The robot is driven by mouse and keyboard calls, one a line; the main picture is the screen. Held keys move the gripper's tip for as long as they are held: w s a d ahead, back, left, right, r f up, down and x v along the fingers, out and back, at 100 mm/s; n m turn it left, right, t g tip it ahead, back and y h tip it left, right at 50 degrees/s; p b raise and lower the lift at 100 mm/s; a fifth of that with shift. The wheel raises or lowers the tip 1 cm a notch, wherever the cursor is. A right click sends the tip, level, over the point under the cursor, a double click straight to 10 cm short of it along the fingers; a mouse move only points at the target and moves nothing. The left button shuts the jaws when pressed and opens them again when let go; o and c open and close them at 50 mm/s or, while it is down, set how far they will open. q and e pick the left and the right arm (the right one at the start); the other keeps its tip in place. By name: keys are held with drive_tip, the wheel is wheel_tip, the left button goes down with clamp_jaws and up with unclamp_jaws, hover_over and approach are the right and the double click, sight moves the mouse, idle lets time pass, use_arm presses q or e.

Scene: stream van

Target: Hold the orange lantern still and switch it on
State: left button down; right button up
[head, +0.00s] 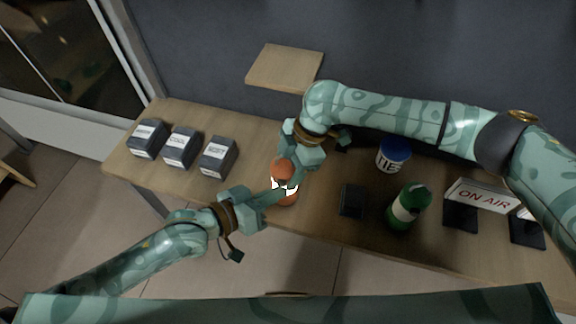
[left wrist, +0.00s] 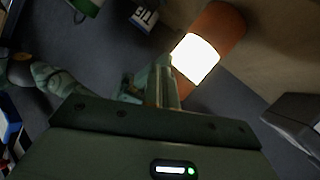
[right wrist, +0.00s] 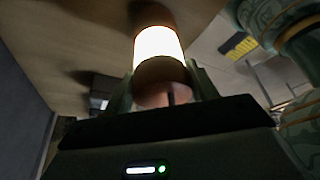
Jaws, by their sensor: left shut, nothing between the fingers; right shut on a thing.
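The orange lantern (head: 283,170) stands on the wooden table between my two grippers, and its middle band glows bright white. In the left wrist view the lantern (left wrist: 222,24) has its lit band in plain sight. My right gripper (head: 291,166) is shut on the lantern from behind; the right wrist view shows the lantern (right wrist: 163,78) between its fingers. My left gripper (head: 277,192) is shut and empty, with its fingertips close against the front of the lantern. I cannot tell whether they touch it. The switch is hidden.
Several dark labelled boxes (head: 180,148) stand at the table's left. To the right are a blue-lidded tin (head: 393,154), a green bottle (head: 408,207), a dark flat block (head: 351,201) and an ON AIR sign (head: 482,195). A wooden shelf (head: 285,68) is on the wall behind.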

use_arm(q)
drive_tip(key=shift+s+a, duration=0.15)
drive_tip(key=shift+s, duration=0.2)
drive_tip(key=s+a, duration=0.1)
drive_tip(key=s, duration=0.5)
drive_tip(key=shift+a, duration=0.1)
use_arm(e)
drive_tip(key=o, duration=1.2)
drive_tip(key=v, duration=1.2)
